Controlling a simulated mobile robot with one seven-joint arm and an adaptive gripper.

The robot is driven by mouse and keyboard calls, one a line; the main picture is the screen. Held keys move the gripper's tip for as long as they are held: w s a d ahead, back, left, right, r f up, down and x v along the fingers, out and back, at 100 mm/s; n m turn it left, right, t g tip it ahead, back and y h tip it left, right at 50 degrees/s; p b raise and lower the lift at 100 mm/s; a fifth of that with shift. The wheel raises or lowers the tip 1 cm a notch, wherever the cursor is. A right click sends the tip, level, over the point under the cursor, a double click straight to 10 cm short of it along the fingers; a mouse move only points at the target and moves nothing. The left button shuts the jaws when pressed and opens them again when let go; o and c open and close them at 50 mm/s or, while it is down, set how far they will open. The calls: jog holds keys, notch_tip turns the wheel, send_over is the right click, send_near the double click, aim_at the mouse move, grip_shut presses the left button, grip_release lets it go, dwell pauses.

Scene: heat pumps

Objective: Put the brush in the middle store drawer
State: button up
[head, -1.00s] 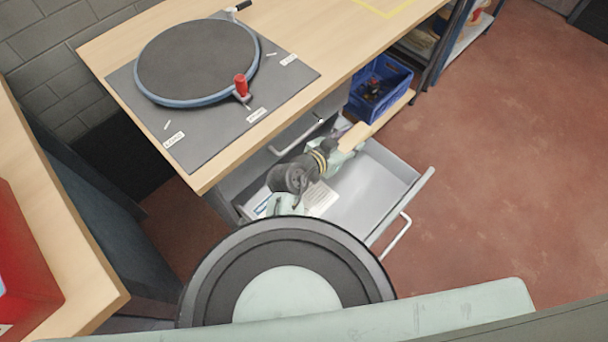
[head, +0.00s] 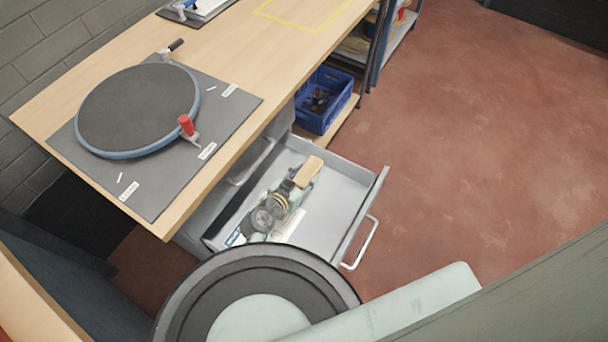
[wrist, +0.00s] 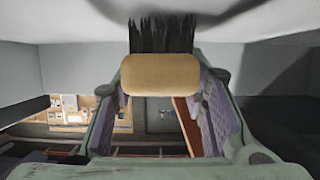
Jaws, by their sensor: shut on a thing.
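The brush (head: 308,171) has a tan wooden block, and its dark bristles show in the wrist view (wrist: 160,75). My gripper (head: 300,181) is shut on the block, which sits between the two purple-padded fingers in the wrist view. A grey store drawer (head: 340,195) is pulled open under the bench, below a shut drawer front (head: 250,160). In the head view, the brush and my gripper are over or inside the drawer, towards its far side. I cannot tell whether the bristles touch the drawer. A white and blue paper or label lies on the drawer floor, partly hidden by my arm.
The wooden bench (head: 235,85) overhangs the drawer and carries a round dark turntable (head: 138,107) with a red knob. A blue crate (head: 322,100) stands on a low shelf beyond the drawer. The drawer's front handle (head: 362,245) faces open red floor.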

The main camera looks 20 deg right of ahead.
jog(key=shift+f+b, duration=0.15)
jog(key=shift+b, duration=0.15)
jog(key=o, duration=1.3)
